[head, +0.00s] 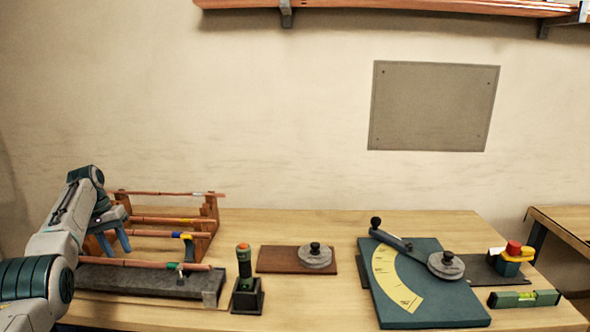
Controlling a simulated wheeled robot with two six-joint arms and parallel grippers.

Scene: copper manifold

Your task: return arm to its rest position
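My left arm comes in from the left edge. My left gripper (114,246) points down over the left part of the bench, at the wooden rack (205,226) that holds copper pipes. Its two blue fingers are spread apart, with no pipe seen gripped between them. The fingertips are near the middle pipe (150,233); I cannot tell whether they touch it. Another copper pipe (150,263) lies in front along a dark grey block (140,283). My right arm and gripper are not in view.
A torch-like tool (244,262) stands in a dark holder. A brown board (276,260) carries a round weight (314,257). A teal bending plate (430,303) with a lever (392,240), a red-topped tool (513,250) and a green level (523,299) are at right. The wall side is clear.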

